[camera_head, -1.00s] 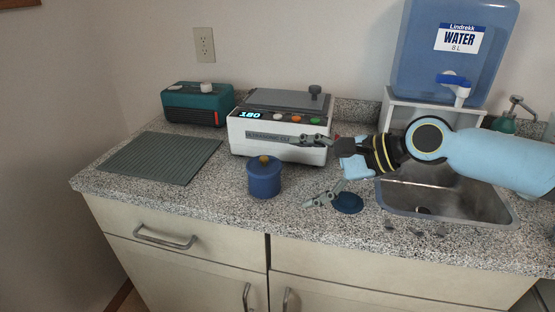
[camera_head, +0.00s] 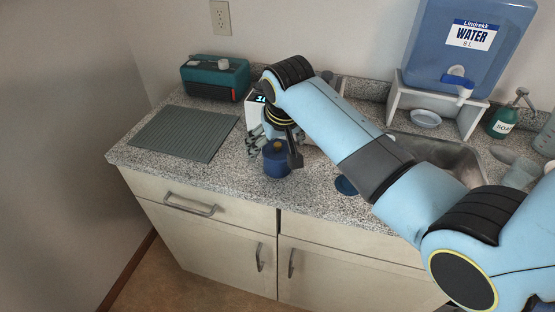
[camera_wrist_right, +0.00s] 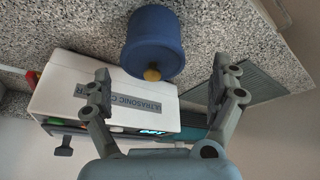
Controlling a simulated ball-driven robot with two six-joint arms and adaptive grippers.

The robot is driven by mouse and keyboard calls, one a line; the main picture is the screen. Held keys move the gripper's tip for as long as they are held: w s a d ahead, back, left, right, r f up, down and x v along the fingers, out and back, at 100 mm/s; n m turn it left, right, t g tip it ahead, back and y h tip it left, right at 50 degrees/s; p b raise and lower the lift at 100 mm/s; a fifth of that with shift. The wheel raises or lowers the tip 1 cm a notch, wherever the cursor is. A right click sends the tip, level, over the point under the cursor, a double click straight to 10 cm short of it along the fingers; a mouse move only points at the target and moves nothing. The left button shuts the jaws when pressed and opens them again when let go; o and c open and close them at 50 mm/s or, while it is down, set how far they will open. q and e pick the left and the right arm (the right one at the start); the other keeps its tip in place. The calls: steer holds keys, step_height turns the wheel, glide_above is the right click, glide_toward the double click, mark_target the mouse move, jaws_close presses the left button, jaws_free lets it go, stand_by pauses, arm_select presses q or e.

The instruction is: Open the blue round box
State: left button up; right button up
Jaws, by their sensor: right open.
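The blue round box (camera_head: 277,163) stands upright on the speckled counter, with its lid on. A small yellow knob (camera_wrist_right: 152,74) tops the lid. My right gripper (camera_head: 277,143) is open and comes from above and behind, its fingers to either side of the box's upper part in the head view. In the right wrist view the box (camera_wrist_right: 153,38) is seen ahead between the open fingertips, with clear gaps on both sides and no visible contact. My left gripper is not in view.
A white ultrasonic cleaner (camera_wrist_right: 115,92) stands close behind the box, partly hidden by my arm. A dark blue disc (camera_head: 345,186) lies to the right, near the sink (camera_head: 440,152). A ribbed grey-green mat (camera_head: 184,133) and a teal device (camera_head: 215,78) are left. The counter's front edge is near.

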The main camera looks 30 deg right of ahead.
mark_target(278, 151)
steer(key=x, duration=0.4)
steer(key=shift+s+d+f+p, duration=0.25)
steer(key=shift+d+p, duration=0.1)
steer(key=shift+d, duration=0.05)
steer(key=shift+w+f, duration=0.2)
steer(key=shift+f, duration=0.25)
steer(key=c, duration=1.2)
steer(key=shift+r, duration=0.1)
steer(key=shift+c, duration=0.2)
